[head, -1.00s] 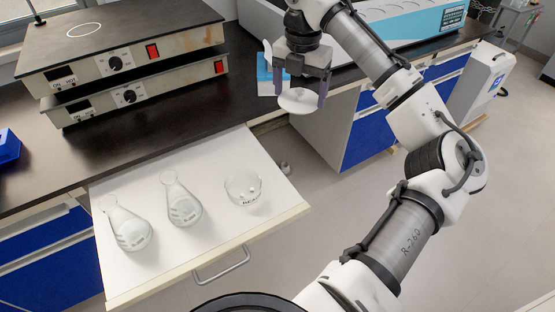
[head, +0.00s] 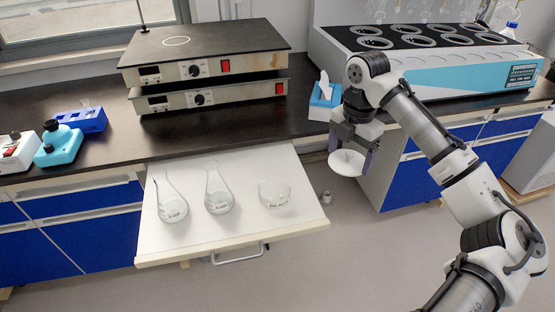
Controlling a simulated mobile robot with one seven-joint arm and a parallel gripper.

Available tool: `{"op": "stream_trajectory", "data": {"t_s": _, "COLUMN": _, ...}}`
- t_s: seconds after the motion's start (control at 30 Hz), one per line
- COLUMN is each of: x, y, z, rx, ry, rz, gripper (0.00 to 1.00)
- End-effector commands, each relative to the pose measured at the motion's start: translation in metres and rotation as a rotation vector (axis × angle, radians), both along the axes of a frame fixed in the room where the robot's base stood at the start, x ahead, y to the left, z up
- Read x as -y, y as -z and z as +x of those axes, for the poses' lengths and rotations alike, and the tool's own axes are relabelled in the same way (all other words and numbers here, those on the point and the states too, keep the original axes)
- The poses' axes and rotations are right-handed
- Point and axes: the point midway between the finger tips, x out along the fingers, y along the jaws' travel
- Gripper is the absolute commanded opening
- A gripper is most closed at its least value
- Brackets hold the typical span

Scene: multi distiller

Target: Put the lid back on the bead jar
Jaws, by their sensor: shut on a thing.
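The bead jar (head: 274,193) is a low clear glass jar with dark lettering. It stands open at the right side of the white pull-out shelf (head: 255,226). The lid (head: 346,163) is a white round disc. My gripper (head: 351,152) points down and is shut on the lid, holding it in the air to the right of the jar and higher in the picture, beyond the shelf's right edge. The lid and the jar are apart. The beads in the jar are too small to tell clearly.
Two glass flasks, one (head: 171,203) at the left and one (head: 218,192) in the middle, stand on the shelf left of the jar. Stacked hot plates (head: 208,70) and a tissue box (head: 322,103) stand on the dark counter (head: 215,130) behind. The shelf's front right is clear.

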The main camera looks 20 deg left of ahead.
Motion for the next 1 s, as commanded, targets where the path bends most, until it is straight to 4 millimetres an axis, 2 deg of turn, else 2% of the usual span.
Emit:
{"op": "stream_trajectory", "data": {"t_s": 0.03, "x": -0.033, "y": 0.006, "z": -0.004, "rx": -0.002, "ry": -0.038, "rz": 0.0, "gripper": 0.63}}
{"op": "stream_trajectory", "data": {"t_s": 0.1, "x": -0.069, "y": 0.014, "z": -0.01, "rx": -0.001, "ry": -0.07, "rz": 0.001, "gripper": 0.63}}
{"op": "stream_trajectory", "data": {"t_s": 0.2, "x": -0.113, "y": 0.024, "z": -0.022, "rx": -0.001, "ry": -0.111, "rz": 0.002, "gripper": 0.63}}
{"op": "stream_trajectory", "data": {"t_s": 0.3, "x": -0.144, "y": 0.031, "z": -0.033, "rx": 0.001, "ry": -0.14, "rz": 0.002, "gripper": 0.63}}
{"op": "stream_trajectory", "data": {"t_s": 0.4, "x": -0.163, "y": 0.036, "z": -0.04, "rx": 0.0, "ry": -0.158, "rz": 0.003, "gripper": 0.63}}
{"op": "stream_trajectory", "data": {"t_s": 0.5, "x": -0.171, "y": 0.039, "z": -0.044, "rx": 0.0, "ry": -0.164, "rz": 0.003, "gripper": 0.63}}
{"op": "stream_trajectory", "data": {"t_s": 0.67, "x": -0.173, "y": 0.045, "z": -0.045, "rx": 0.001, "ry": -0.165, "rz": 0.003, "gripper": 0.63}}
{"op": "stream_trajectory", "data": {"t_s": 1.0, "x": -0.172, "y": 0.073, "z": -0.045, "rx": 0.001, "ry": -0.165, "rz": 0.003, "gripper": 0.63}}
